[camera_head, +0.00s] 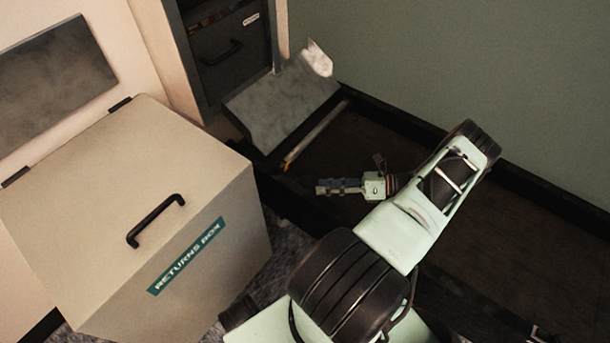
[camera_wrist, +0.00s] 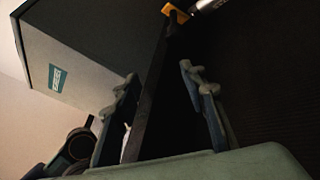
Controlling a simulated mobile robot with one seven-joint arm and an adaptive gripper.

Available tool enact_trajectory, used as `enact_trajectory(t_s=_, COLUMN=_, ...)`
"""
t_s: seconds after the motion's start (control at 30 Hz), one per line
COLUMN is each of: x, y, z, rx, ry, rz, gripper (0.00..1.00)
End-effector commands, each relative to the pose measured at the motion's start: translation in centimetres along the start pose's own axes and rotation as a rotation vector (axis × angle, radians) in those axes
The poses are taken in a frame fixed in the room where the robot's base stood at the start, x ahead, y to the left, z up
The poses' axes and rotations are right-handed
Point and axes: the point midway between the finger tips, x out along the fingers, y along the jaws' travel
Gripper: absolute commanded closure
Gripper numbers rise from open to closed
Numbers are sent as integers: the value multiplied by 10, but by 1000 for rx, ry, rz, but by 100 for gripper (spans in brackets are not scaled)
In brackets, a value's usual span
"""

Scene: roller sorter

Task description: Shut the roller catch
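My gripper (camera_head: 322,187) is low over the dark bed in the head view, pointing left. In the wrist view its two fingers (camera_wrist: 158,72) stand apart with nothing held between them. A pale roller-like bar (camera_head: 318,133) lies beyond it, with a small orange piece (camera_head: 288,163) at its near end. The orange piece also shows at the top of the wrist view (camera_wrist: 176,13), beyond the fingertips and apart from them. It looks like the catch, but I cannot tell whether it is open or shut.
A beige returns box (camera_head: 205,220) with a black handle stands left of my gripper. A grey sloping plate (camera_head: 280,105) lies behind the bar, below a dark cabinet drawer (camera_head: 230,50). A dark raised rail (camera_head: 400,135) borders the bed along the green wall.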

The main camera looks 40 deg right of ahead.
Motion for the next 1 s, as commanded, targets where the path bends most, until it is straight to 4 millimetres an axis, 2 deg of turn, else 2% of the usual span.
enact_trajectory(t_s=0.13, x=-6, y=-12, z=6, rx=32, ry=-199, rz=-31, gripper=61)
enact_trajectory(t_s=0.27, x=-14, y=-18, z=3, rx=91, ry=-258, rz=-47, gripper=61)
enact_trajectory(t_s=0.37, x=-12, y=-20, z=3, rx=112, ry=-275, rz=-50, gripper=61)
enact_trajectory(t_s=0.47, x=-2, y=-21, z=6, rx=116, ry=-277, rz=-50, gripper=61)
enact_trajectory(t_s=0.8, x=58, y=-25, z=21, rx=115, ry=-273, rz=-49, gripper=61)
enact_trajectory(t_s=1.0, x=82, y=-27, z=27, rx=115, ry=-272, rz=-51, gripper=61)
